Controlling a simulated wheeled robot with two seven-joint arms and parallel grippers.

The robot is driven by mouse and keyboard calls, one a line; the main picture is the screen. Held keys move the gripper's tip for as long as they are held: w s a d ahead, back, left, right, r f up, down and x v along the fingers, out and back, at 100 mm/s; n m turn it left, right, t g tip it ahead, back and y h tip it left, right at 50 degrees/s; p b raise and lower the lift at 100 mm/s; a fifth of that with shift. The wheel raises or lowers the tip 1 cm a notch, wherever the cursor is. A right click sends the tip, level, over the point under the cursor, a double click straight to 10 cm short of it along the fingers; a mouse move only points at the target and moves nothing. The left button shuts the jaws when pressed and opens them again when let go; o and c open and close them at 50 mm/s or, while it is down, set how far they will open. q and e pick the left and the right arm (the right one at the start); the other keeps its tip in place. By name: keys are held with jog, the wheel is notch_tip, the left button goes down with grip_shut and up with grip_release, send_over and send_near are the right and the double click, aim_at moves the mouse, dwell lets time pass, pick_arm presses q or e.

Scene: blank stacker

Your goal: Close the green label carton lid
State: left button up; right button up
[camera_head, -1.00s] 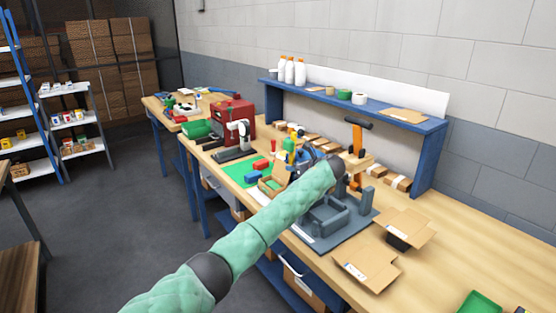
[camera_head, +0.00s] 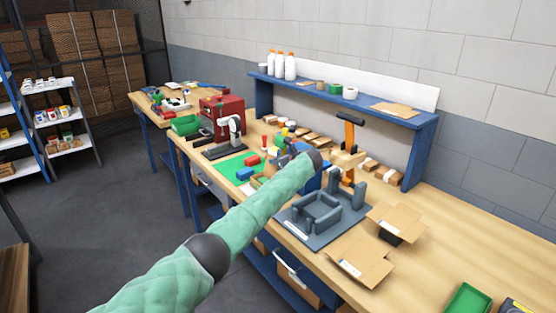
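My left arm comes in from the lower left over the workbench. An open brown carton (camera_head: 398,222) with flaps spread stands right of the fixture. A second open carton (camera_head: 358,262) with a white label lies nearer the front edge. Both are apart from the gripper. My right gripper is not in view.
The grey fixture (camera_head: 315,212) stands mid-bench, with an orange upright with a black top (camera_head: 349,135) behind it. A blue shelf (camera_head: 340,101) runs along the back. A green bin (camera_head: 467,301) is at lower right. The bench right of the cartons is largely clear.

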pick_arm(q)
jog(key=shift+w+a, duration=0.1)
grip_shut()
dwell(1.4)
